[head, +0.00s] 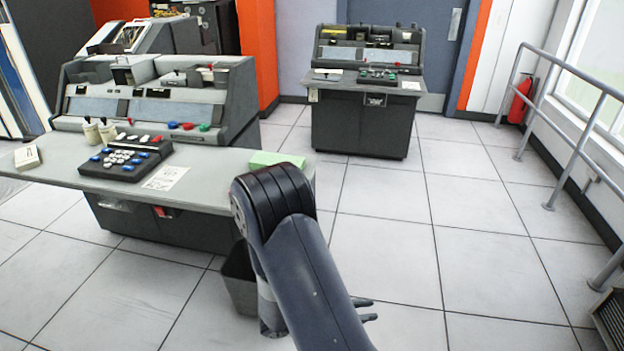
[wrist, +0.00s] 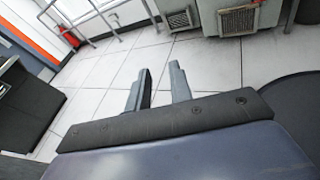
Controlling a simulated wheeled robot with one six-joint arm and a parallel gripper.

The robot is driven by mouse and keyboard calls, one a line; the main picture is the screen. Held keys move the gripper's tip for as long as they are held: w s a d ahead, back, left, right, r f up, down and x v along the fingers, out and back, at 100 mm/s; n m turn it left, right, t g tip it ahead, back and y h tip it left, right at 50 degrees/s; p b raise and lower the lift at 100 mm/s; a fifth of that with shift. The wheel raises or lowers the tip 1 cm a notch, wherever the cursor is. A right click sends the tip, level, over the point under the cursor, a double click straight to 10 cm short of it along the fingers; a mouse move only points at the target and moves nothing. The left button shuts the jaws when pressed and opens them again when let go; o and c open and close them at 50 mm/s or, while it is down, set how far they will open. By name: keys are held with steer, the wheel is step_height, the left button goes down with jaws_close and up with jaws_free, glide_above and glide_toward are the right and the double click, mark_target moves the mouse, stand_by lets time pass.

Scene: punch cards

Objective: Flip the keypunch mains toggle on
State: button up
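The near keypunch (head: 60,178) is a grey desk machine on the left of the head view, with a dark keypad (head: 125,160) of blue and white keys. A small red part (head: 161,211) shows on its front below the desk edge; I cannot tell whether it is the mains toggle. A second keypunch (head: 345,124) stands farther back. My gripper (head: 369,310) is low over the floor, right of the near keypunch and apart from it. In the wrist view my gripper (wrist: 160,84) has its two fingers apart with only floor between them.
A grey bin (head: 240,280) stands on the floor by the near desk, partly behind my arm. A green card stack (head: 277,159) lies at the desk's right end. A metal railing (head: 570,125) and red extinguisher (head: 520,100) are at right. The tiled floor between is clear.

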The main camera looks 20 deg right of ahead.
steer(key=w+f+n+t, duration=0.1)
steer(key=w+n+t, duration=0.1)
steer(key=w+a+f+n+t+h, duration=0.1)
steer(key=w+n+t, duration=0.1)
steer(key=w, duration=0.1)
steer(key=w+a+f+n+t+h, duration=0.1)
steer(key=w+f+n+t, duration=0.1)
steer(key=shift+w+f+n+t, duration=0.1)
steer(key=shift+w+n+t, duration=0.2)
steer(key=shift+w+t, duration=0.1)
jaws_close()
steer(key=w+a+f+n+t+y, duration=0.1)
steer(key=w+a+f+n+t, duration=0.3)
steer(key=n+t, duration=0.1)
steer(key=shift+f+t+p, duration=0.2)
steer(key=shift+t+p, duration=0.2)
steer(key=shift+t, duration=0.2)
